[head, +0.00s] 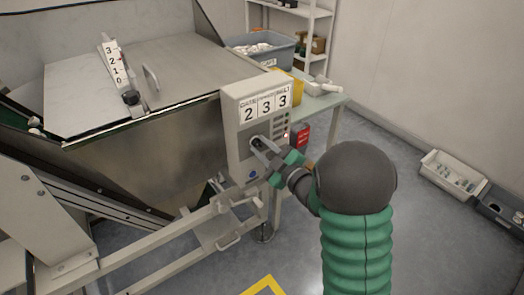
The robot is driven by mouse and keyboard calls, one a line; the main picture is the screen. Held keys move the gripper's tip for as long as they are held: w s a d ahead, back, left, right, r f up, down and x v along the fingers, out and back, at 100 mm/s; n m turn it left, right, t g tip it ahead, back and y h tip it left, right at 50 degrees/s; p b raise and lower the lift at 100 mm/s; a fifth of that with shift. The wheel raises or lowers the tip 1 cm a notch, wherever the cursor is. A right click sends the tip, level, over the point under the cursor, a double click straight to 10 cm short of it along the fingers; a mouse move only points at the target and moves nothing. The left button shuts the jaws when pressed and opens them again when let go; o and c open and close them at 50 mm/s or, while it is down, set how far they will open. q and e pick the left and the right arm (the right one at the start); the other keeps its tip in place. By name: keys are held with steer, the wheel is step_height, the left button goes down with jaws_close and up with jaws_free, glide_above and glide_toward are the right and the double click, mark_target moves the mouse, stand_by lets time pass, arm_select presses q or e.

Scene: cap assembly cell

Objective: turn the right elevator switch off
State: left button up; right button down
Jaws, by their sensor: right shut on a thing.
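A light grey control box (232,112) stands at the middle, with the digits 2, 3, 3 on its upper front. My right gripper (262,147) is at the lower part of the box's front face, shut on a small part there that looks like a switch. The fingers cover most of that part, so its setting cannot be told. A column of small buttons or lamps (286,124) is on the right of the face, and a blue round button (253,175) is below the gripper. My left gripper is not in view.
A large metal hopper (150,160) with a lid is left of the box. Bins (452,176) lie on the floor at right. Rails (165,268) cross the lower left.

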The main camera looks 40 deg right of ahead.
steer(key=shift+f+n, duration=0.15)
steer(key=shift+n, duration=0.15)
steer(key=c, duration=1.1)
jaws_free()
steer(key=shift+c, duration=0.2)
